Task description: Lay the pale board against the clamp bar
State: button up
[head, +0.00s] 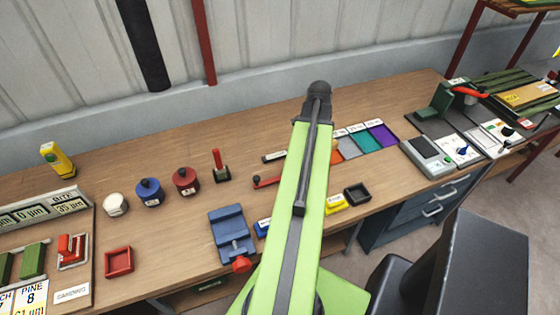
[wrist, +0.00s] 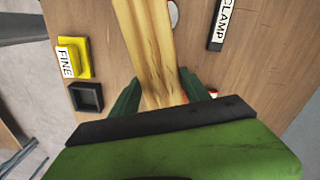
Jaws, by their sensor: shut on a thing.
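In the wrist view a pale wooden board (wrist: 150,45) runs up from between the fingers and out of the top edge. My gripper (wrist: 158,92) has its dark green fingers on both sides of the board and is shut on it. A dark strip with a white CLAMP label (wrist: 217,22) lies on the bench to the right of the board, apart from it in the picture. A small labelled dark strip (head: 274,157) shows left of my arm in the head view. My arm hides the gripper and board there.
A yellow block marked FINE (wrist: 76,57) and a small black tray (wrist: 87,97) sit left of the board in the wrist view. In the head view a blue vise (head: 230,232) and a red-handled piece (head: 267,181) stand left of my arm.

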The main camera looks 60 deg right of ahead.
jog(key=shift+w+d, duration=0.1)
jog(key=shift+w, duration=0.05)
jog(key=shift+s, duration=0.25)
jog(key=shift+r, duration=0.3)
notch_tip(320, 180, up, 3)
jog(key=m+p, duration=0.2)
jog(key=p, duration=0.2)
jog(key=shift+w+r+m, duration=0.1)
jog(key=shift+w+m, duration=0.05)
jog(key=shift+m, duration=0.25)
jog(key=shift+r+m, duration=0.15)
jog(key=shift+m, duration=0.25)
jog(key=b, duration=0.7)
send_near(277, 156)
jog(key=s+a+f, duration=0.2)
jog(key=s+f, duration=0.1)
jog(key=shift+s+a, duration=0.15)
jog(key=shift+s, duration=0.1)
jog(key=shift+w+r, duration=0.1)
notch_tip(277, 156, down, 4)
jog(key=b, duration=0.4)
jog(key=shift+a+f+b, duration=0.1)
jog(key=shift+f+b, duration=0.1)
jog(key=shift+b, duration=0.2)
jog(key=shift+r, duration=0.25)
jog(key=shift+f, duration=0.25)
jog(key=o, duration=1.6)
